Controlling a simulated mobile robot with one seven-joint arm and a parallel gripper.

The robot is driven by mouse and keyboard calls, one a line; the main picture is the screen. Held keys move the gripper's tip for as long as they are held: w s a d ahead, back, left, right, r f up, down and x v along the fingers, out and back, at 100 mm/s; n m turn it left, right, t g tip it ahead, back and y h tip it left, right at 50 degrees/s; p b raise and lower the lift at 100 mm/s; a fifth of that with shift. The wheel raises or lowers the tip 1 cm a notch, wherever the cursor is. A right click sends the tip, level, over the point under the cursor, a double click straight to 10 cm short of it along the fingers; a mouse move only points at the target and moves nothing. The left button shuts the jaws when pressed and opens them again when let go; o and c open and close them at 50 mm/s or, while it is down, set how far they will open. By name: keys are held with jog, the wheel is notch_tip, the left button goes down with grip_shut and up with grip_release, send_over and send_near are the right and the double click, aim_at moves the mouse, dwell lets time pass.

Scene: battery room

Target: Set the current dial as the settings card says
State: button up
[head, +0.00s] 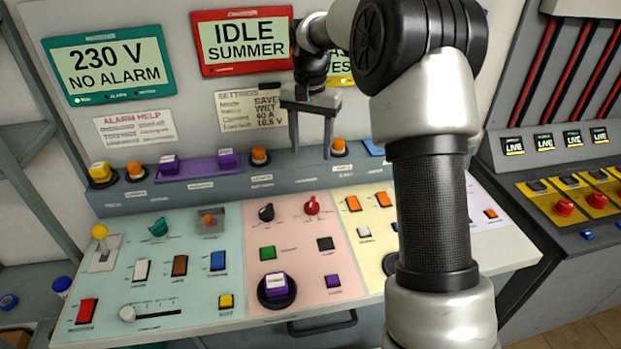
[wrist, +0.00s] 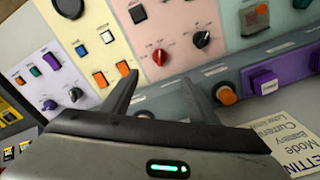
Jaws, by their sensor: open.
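The settings card (head: 245,111) is on the back wall, partly covered by my gripper; its right column reads SAVE, WET, 40 A, 10.5 V. Part of it shows in the wrist view (wrist: 283,138), with the word Current legible. Two dials sit on the pink panel: a black knob (head: 266,212) and a red knob (head: 312,205). The wrist view also shows the black knob (wrist: 202,40) and the red knob (wrist: 159,57). Their labels are too small to read, so I cannot tell which is the current dial. My gripper (head: 311,156) is open and empty, above and behind the red knob.
An orange button (head: 259,154) and another orange button (head: 338,146) stand on the ledge near my gripper. Purple blocks (head: 228,159) are further left. My arm hides part of the yellow panel.

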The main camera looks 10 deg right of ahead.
aim_at(312, 200)
jog(key=f, duration=0.6)
jog(key=w+f, duration=0.1)
jog(key=f, duration=1.2)
jog(key=shift+w+d+f, duration=0.2)
jog(key=shift+d+f, duration=0.1)
jog(key=shift+d, duration=0.05)
jog(key=c, duration=1)
jog(key=shift+c, duration=0.2)
